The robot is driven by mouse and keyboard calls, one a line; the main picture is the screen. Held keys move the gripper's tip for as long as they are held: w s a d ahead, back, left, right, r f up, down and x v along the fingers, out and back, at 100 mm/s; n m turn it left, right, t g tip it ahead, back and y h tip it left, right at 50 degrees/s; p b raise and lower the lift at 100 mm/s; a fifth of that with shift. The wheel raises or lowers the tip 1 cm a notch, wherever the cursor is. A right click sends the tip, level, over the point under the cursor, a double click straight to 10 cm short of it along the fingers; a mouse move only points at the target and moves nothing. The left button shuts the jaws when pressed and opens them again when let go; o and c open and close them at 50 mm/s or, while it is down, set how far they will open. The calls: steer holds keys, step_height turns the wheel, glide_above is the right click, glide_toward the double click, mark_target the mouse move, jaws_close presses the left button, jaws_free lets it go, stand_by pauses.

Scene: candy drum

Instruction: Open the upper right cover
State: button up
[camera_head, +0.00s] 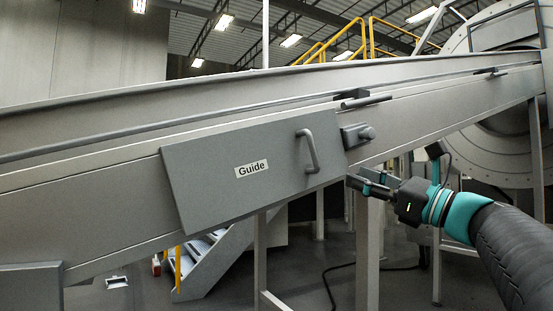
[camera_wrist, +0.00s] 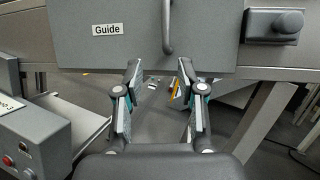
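A grey cover (camera_head: 255,168) with a white "Guide" label (camera_head: 252,169) lies on the side of a sloping conveyor. It has a bar handle (camera_head: 308,151) at its right end. The cover (camera_wrist: 70,45) and handle (camera_wrist: 168,28) also show at the top of the wrist view. The cover looks shut against the conveyor side. A dark latch-like block (camera_head: 357,134) sits just right of the cover, also in the wrist view (camera_wrist: 273,26). My gripper (camera_head: 357,182) is right of and below the handle. In the wrist view, its fingers (camera_wrist: 160,72) are apart with nothing between them.
The conveyor (camera_head: 110,195) slopes up right to a large drum (camera_head: 500,135). Support legs (camera_head: 368,240) stand below it. A control box with buttons (camera_wrist: 30,145) is at lower left in the wrist view. Blue-grey stairs (camera_head: 205,262) are behind. Another small handle (camera_head: 365,101) is on the upper rail.

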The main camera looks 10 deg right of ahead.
mark_target(313, 151)
steer(key=shift+t, duration=0.3)
steer(key=x, duration=0.4)
steer(key=p+x, duration=0.1)
steer(key=x, duration=0.4)
steer(key=r+p+x, duration=0.1)
steer(key=x, duration=0.3)
steer(key=shift+w+r, duration=0.15)
steer(key=shift+w, duration=0.05)
steer(key=shift+d, duration=0.1)
jaws_close()
